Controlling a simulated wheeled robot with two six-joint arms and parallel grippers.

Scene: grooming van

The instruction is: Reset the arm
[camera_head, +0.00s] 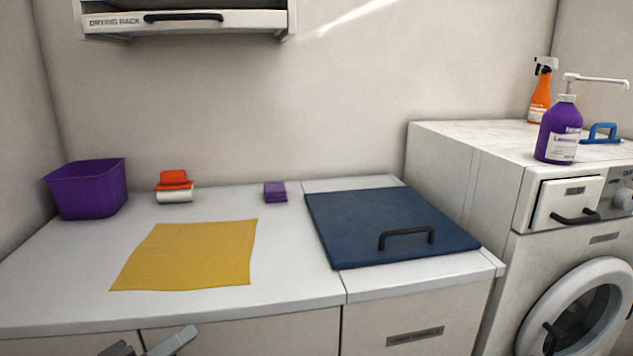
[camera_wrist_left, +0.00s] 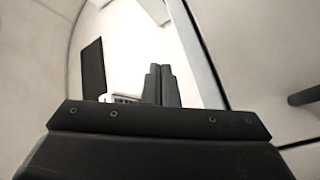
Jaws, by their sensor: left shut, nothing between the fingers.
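My left gripper (camera_head: 150,346) shows only in part at the bottom edge of the head view, in front of the counter's cabinet doors and below the counter's front edge. In the left wrist view its two dark fingers (camera_wrist_left: 161,72) stand side by side, shut with nothing between them. It touches none of the things on the counter. My right gripper is in neither view.
The counter (camera_head: 60,290) holds a purple bin (camera_head: 88,190), an orange-and-white item (camera_head: 175,186), a yellow cloth (camera_head: 190,254), purple folded cloths (camera_head: 275,191) and a blue handled lid (camera_head: 370,220). A washer (camera_head: 470,160) at right bears a purple pump bottle (camera_head: 560,130) and an orange spray bottle (camera_head: 540,100).

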